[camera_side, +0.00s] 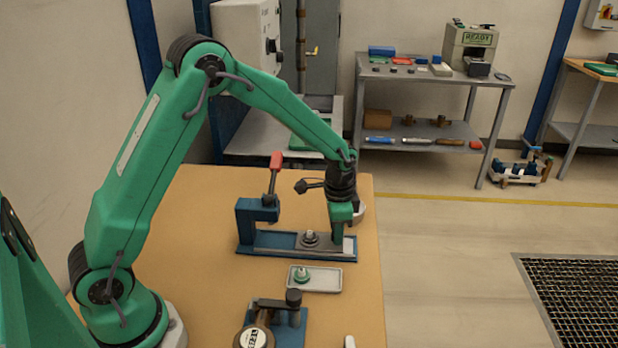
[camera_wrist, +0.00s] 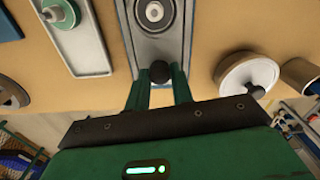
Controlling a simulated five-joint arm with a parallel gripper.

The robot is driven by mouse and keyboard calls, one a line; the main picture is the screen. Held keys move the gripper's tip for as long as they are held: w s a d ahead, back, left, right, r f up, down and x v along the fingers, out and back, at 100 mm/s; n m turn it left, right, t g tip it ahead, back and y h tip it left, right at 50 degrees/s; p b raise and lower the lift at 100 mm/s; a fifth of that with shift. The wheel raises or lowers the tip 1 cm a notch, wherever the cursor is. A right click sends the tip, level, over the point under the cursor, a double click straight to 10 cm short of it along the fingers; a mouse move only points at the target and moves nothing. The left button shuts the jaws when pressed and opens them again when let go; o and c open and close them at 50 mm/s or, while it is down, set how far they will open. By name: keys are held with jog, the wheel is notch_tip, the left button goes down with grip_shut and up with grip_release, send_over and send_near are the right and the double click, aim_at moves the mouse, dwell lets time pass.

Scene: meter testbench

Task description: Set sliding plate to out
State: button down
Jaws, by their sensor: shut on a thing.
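The sliding plate (camera_side: 328,242) is a grey metal strip lying in a blue-edged base at the middle of the bench. It carries a round seat with a light centre (camera_side: 310,238). In the wrist view the plate (camera_wrist: 128,18) runs away from my gripper, and the seat (camera_wrist: 155,12) shows at the top. A black knob (camera_wrist: 160,72) stands at the plate's near end. My gripper (camera_wrist: 160,86) is shut on this knob, one green finger on each side. In the side view my gripper (camera_side: 341,232) points down at the plate's right end and hides the knob.
A blue clamp stand (camera_side: 257,212) with a red handle (camera_side: 276,161) rises at the base's left end. A light tray (camera_side: 330,281) holds a green and white part (camera_side: 302,275) in front. A white disc (camera_wrist: 246,74) lies right of the gripper in the wrist view. The bench's right edge is close.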

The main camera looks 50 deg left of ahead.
jog(key=shift+w+d, duration=0.3)
jog(key=shift+d, duration=0.1)
jog(key=c, duration=1.2)
grip_release()
jog(key=shift+a, duration=0.1)
jog(key=shift+r, duration=0.2)
notch_tip(320, 180, up, 7)
jog(key=shift+r, duration=0.15)
jog(key=shift+s+r, duration=0.1)
